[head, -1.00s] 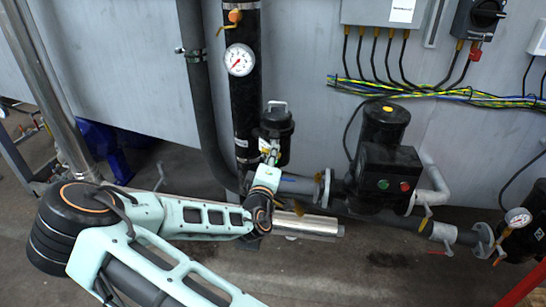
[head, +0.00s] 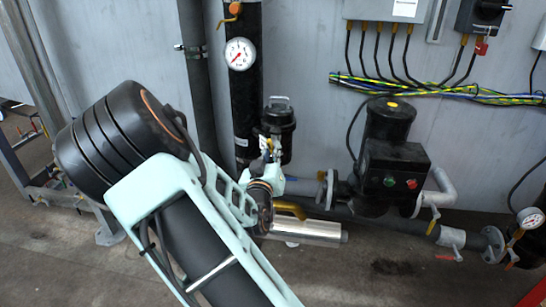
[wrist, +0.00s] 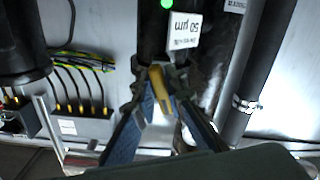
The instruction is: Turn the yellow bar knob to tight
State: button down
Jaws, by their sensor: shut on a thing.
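The yellow bar knob (wrist: 160,88) shows in the wrist view, tilted, between the fingertips of my gripper (wrist: 158,84). The fingers are closed on its sides. In the head view my gripper (head: 271,146) is at the front of the black canister (head: 280,122) beside the thick black pipe. The knob is too small and covered there to make out clearly. A white label reading 50 µm (wrist: 185,30) appears upside down just beyond the knob in the wrist view. I cannot read any tight mark.
A pressure gauge (head: 240,54) sits on the black pipe above left of the canister. A black pump (head: 388,155) stands to the right. A silver cylinder (head: 308,232) lies below my gripper. Cables and a grey box (head: 385,8) are on the wall.

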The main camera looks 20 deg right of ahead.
jog(key=shift+m+b, duration=0.75)
jog(key=shift+m, duration=0.45)
jog(key=shift+r, duration=0.1)
jog(key=c, duration=2)
grip_release()
jog(key=shift+a, duration=0.1)
jog(key=v, duration=0.7)
jog(key=shift+s+a, duration=0.1)
jog(key=shift+s, duration=0.1)
